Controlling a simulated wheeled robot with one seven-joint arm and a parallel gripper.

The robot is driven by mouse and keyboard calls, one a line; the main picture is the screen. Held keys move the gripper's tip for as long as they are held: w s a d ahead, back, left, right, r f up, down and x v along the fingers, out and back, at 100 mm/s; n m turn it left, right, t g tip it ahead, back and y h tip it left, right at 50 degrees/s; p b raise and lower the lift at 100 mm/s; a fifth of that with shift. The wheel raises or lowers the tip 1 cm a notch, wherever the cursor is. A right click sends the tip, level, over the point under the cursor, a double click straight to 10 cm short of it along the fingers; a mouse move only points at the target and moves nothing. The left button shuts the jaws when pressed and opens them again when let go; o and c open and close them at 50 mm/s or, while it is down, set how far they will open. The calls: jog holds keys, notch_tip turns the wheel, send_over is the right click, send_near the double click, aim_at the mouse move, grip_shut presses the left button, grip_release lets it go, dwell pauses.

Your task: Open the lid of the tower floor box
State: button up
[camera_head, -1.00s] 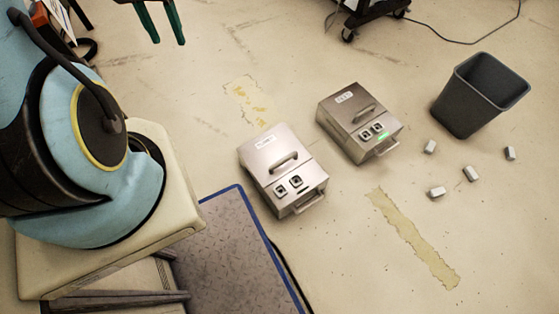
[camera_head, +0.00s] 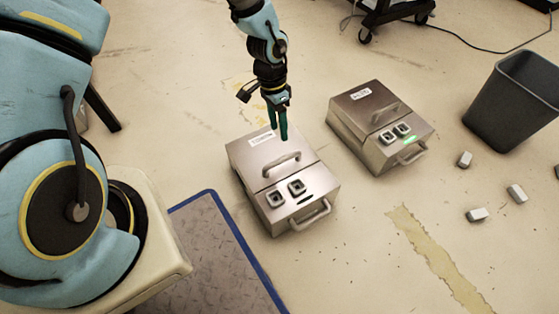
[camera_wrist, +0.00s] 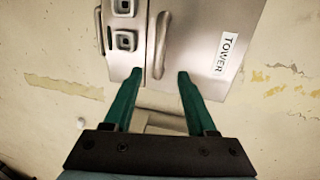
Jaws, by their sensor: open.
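The tower floor box (camera_head: 262,158) is a silver metal box on the floor at the middle of the head view, its lid closed. Its "TOWER" label (camera_wrist: 227,54) reads clearly in the wrist view. A bar handle (camera_head: 281,163) stands on the lid, and two square sockets (camera_head: 288,192) sit beside it. My gripper (camera_head: 279,132) points down over the lid's far part, with green fingers open and empty. In the wrist view, the handle (camera_wrist: 161,45) lies roughly in line with the gap between the fingertips (camera_wrist: 160,73). I cannot tell the exact height above the lid.
A similar silver box (camera_head: 352,105) with a green light stands just to the right. A dark bin (camera_head: 512,105) and several small grey blocks (camera_head: 477,214) lie farther right. A blue-edged mat (camera_head: 215,250) is at the front. A black wheeled stand (camera_head: 395,12) is at the back.

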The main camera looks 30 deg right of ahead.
aim_at(283, 157)
jog(key=f+b, duration=0.1)
jog(key=f, duration=0.2)
jog(key=s+f+b, duration=0.1)
jog(key=f, duration=0.3)
jog(key=s+f+b, duration=0.1)
jog(key=f, duration=0.2)
jog(key=shift+s+f+b, duration=0.1)
jog(key=shift+f+b, duration=0.25)
jog(key=shift+f, duration=0.05)
grip_shut()
dwell(0.9)
